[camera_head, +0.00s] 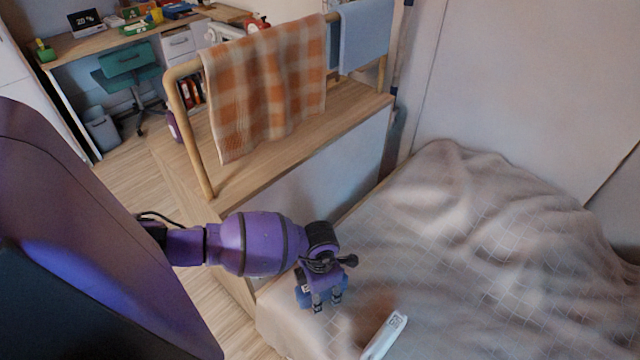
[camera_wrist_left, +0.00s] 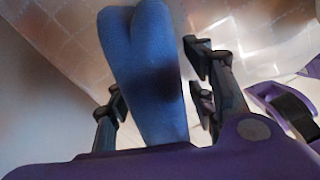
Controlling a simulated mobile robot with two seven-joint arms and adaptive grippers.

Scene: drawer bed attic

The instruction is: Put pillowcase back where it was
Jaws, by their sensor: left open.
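My left gripper (camera_head: 328,300) is open, low over the near left edge of the bed, with its fingers pointing down. In the left wrist view, a smooth blue folded or rolled cloth (camera_wrist_left: 150,75) lies between its spread fingers (camera_wrist_left: 157,88). It may be the pillowcase; I cannot tell for sure. In the head view, a bit of this blue (camera_head: 304,298) shows beside the fingers, and the gripper hides the rest. Whether the fingers touch it is unclear. My right gripper is not in view.
A wooden rail (camera_head: 187,135) beside the bed (camera_head: 450,250) carries an orange plaid cloth (camera_head: 265,85) and a light blue cloth (camera_head: 366,35). A white slim object (camera_head: 385,335) lies in front. A rumpled blanket (camera_head: 500,215) covers the bed. A desk (camera_head: 95,42) stands behind.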

